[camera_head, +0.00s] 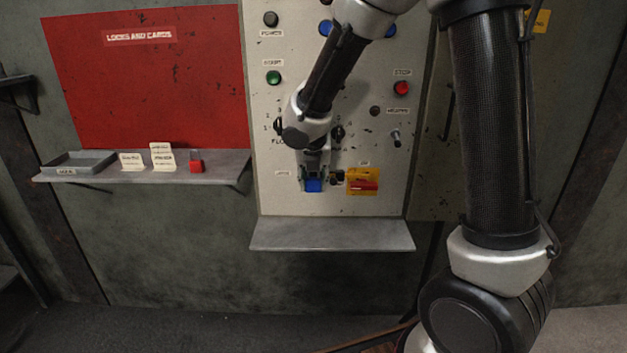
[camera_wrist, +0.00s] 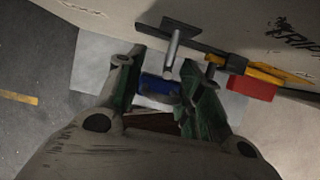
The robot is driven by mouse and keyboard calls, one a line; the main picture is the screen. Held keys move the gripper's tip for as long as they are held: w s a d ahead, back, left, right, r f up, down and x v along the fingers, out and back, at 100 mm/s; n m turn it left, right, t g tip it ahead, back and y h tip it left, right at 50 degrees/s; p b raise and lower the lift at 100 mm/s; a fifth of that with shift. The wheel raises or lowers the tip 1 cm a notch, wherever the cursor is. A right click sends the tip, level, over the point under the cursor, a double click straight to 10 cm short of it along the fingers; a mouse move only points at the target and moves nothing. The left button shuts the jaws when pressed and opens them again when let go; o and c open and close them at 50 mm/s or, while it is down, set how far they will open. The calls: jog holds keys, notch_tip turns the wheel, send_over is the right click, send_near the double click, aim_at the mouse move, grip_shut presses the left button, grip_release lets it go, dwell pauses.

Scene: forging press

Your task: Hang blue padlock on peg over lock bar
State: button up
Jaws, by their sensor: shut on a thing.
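The blue padlock (camera_head: 313,185) is between the fingers of my gripper (camera_head: 312,180), in front of the lower part of the grey panel. In the wrist view the padlock's blue body (camera_wrist: 158,84) shows between the two green-lined fingertips of my gripper (camera_wrist: 160,92). A grey metal peg (camera_wrist: 174,46) sticks out from the panel just beyond the padlock. A dark bar (camera_wrist: 190,36) runs across behind the peg. Whether the shackle is around the peg or only beside it, I cannot tell. The fingers hide most of the padlock in the head view.
A yellow plate with a red handle (camera_head: 363,183) is just right of my gripper. A grey ledge (camera_head: 332,236) juts out below the panel. At left, a shelf (camera_head: 215,170) holds a grey tray (camera_head: 80,162), cards (camera_head: 162,157) and a red padlock (camera_head: 196,164).

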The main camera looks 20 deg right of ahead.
jog(key=shift+w+d, duration=0.1)
jog(key=shift+w, duration=0.25)
dwell(0.3)
jog(key=shift+w+d+f, duration=0.1)
jog(key=shift+w, duration=0.25)
jog(key=shift+w, duration=0.1)
